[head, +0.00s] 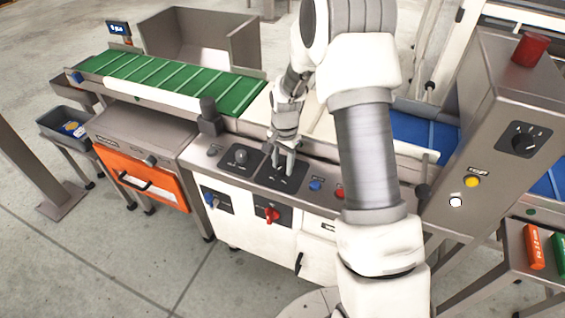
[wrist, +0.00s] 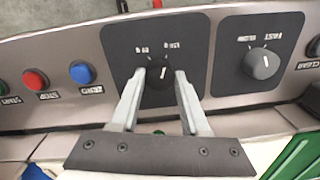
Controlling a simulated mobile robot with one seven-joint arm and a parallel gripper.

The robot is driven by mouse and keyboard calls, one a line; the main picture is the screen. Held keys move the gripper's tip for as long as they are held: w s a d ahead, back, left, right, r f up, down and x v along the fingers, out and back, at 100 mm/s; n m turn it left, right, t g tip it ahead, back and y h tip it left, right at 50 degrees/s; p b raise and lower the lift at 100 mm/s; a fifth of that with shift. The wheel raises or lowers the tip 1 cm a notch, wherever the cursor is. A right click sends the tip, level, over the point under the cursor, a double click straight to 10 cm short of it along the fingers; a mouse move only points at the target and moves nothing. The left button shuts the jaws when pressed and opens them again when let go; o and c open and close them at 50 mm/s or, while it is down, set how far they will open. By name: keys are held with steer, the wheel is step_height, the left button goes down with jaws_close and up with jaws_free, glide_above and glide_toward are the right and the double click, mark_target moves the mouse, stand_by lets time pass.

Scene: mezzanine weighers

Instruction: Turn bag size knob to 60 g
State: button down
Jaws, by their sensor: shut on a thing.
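The bag size knob (wrist: 159,84) is a dark round knob on a dark plate (wrist: 122,42) of the control panel, with a pale pointer line. In the wrist view the pointer aims up and slightly right, toward the gap between two small upside-down labels too blurred to read surely. My gripper (wrist: 160,78) has its two pale fingers on either side of the knob, shut on it. In the head view my gripper (head: 283,168) reaches down to the same plate (head: 271,182); the fingers mostly hide the knob there.
A second, grey knob (wrist: 262,62) sits on a neighbouring plate, also in the head view (head: 241,157). Blue (wrist: 83,72) and red (wrist: 35,79) buttons sit on the other side. A black post (head: 209,115) stands at the panel's back edge, near the green belt (head: 175,80).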

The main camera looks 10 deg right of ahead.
mark_target(285, 166)
steer(key=n+p, duration=0.1)
steer(key=n, duration=0.4)
steer(key=shift+r, duration=0.1)
steer(key=n+p, duration=0.1)
steer(key=n, duration=0.4)
steer(key=shift+w+d, duration=0.1)
steer(key=shift+n, duration=0.4)
steer(key=shift+c, duration=1.9)
jaws_free()
step_height(285, 166, up, 17)
steer(key=p, duration=0.3)
steer(key=shift+d+r, duration=0.15)
steer(key=shift+d, duration=0.2)
